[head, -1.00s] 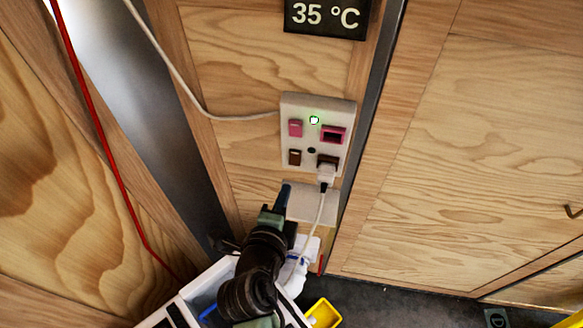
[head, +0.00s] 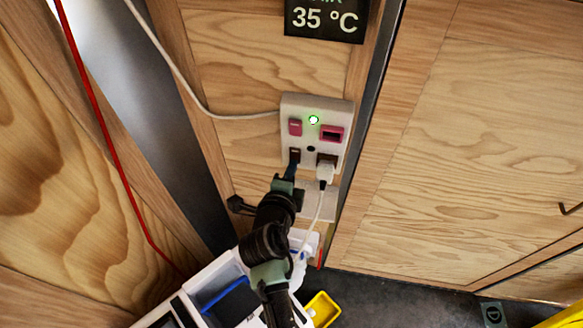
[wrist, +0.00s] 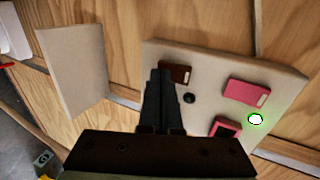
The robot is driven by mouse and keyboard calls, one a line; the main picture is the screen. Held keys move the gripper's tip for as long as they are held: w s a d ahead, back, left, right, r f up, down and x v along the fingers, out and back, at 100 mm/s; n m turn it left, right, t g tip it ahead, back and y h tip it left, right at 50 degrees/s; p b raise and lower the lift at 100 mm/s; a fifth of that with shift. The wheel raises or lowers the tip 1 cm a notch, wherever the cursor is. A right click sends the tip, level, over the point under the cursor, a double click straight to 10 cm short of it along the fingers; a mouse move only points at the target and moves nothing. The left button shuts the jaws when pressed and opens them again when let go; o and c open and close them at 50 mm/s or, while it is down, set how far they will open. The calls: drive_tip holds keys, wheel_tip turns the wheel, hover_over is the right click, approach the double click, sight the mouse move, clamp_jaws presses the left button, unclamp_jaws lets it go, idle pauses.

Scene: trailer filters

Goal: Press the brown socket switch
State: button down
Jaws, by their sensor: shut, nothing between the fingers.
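The brown switch (head: 295,153) is at the lower left of the white wall panel (head: 344,110), below a pink switch (head: 295,127). My gripper (head: 291,172) is shut and empty, its tips at the lower edge of the brown switch in the head view. In the wrist view the fingertips (wrist: 160,72) overlap one side of the brown switch (wrist: 180,74); I cannot tell whether they touch it. A white plug (head: 324,173) sits in the brown socket (head: 327,159) to the right of the switch; my fingers hide that socket in the wrist view.
A pink socket (head: 332,134) and a lit green indicator (head: 313,120) are on the panel. A white cord (head: 316,217) hangs from the plug, close to my arm's right. A blank plate (head: 320,200) is below. A yellow bin (head: 322,309) stands on the floor.

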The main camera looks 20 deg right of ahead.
drive_tip(key=shift+f+b, duration=0.15)
drive_tip(key=shift+b, duration=0.15)
drive_tip(key=shift+w+b, duration=0.1)
drive_tip(key=shift+b, duration=0.55)
drive_tip(key=shift+r, duration=0.25)
drive_tip(key=shift+r+p, duration=0.3)
drive_tip(key=shift+r, duration=0.4)
drive_tip(key=shift+f, duration=0.1)
